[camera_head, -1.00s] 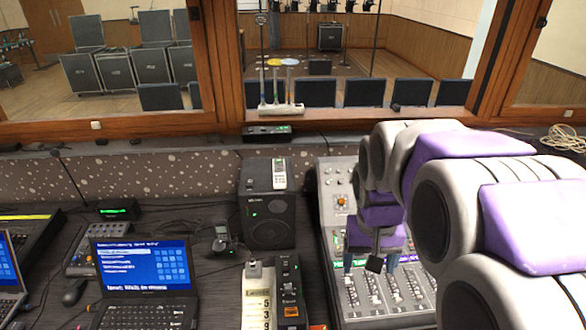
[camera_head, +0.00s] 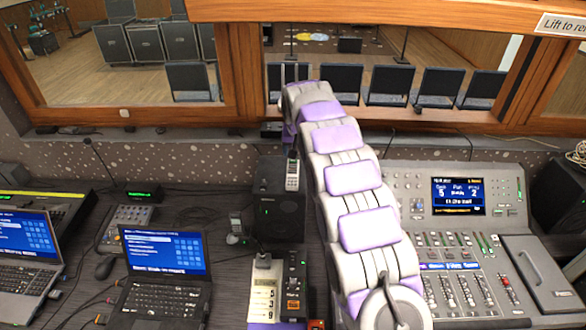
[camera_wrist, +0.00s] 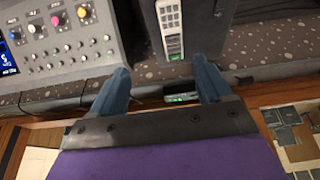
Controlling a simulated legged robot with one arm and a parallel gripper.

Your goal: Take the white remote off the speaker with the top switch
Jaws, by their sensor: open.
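The white remote (camera_head: 292,174) lies on top of the black speaker (camera_head: 279,218), left of my arm in the head view. In the wrist view the remote (camera_wrist: 170,30) shows its keys and lies along the speaker's top (camera_wrist: 148,28), just past my fingertips. My gripper (camera_wrist: 162,80) is open and empty, its two blue fingers apart, with the remote beyond the gap and not touching them. In the head view my arm reaches toward the window, and I cannot clearly make out the fingers there. I cannot make out a switch on the speaker.
A small device with a green display (camera_wrist: 182,98) sits behind the speaker. The lighting console (camera_head: 455,245) stands right of my arm.

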